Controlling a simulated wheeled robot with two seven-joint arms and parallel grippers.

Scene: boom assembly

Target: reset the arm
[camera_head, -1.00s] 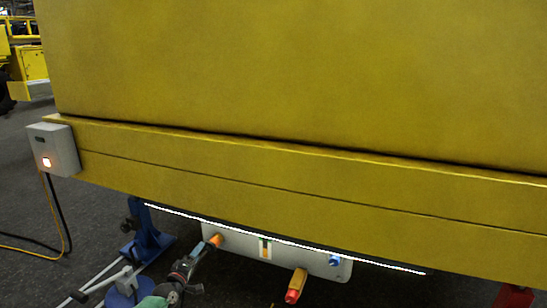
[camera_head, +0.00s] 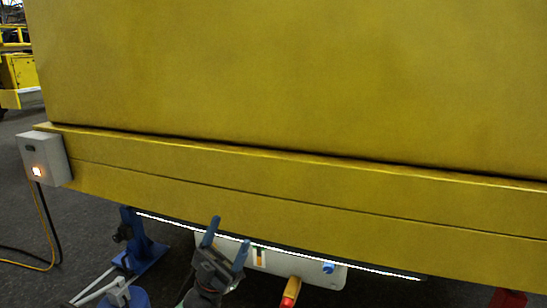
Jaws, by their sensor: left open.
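My left gripper (camera_head: 226,240) is at the lower middle of the head view, with its two blue fingers pointing up and spread apart. It is open and nothing shows between the fingers. It is in front of a white panel (camera_head: 318,270) below the yellow boom structure (camera_head: 290,90), and hides the panel's left part. I cannot tell whether it touches the panel. The panel carries a blue knob (camera_head: 328,267) and an orange handle with a red end (camera_head: 290,292). My right gripper is not in view.
A grey box with a lit button (camera_head: 44,160) is fixed at the structure's left end, with cables hanging down. A blue stand (camera_head: 140,245) is left of my gripper. A red stand (camera_head: 508,301) is at the lower right. Open floor lies at the left.

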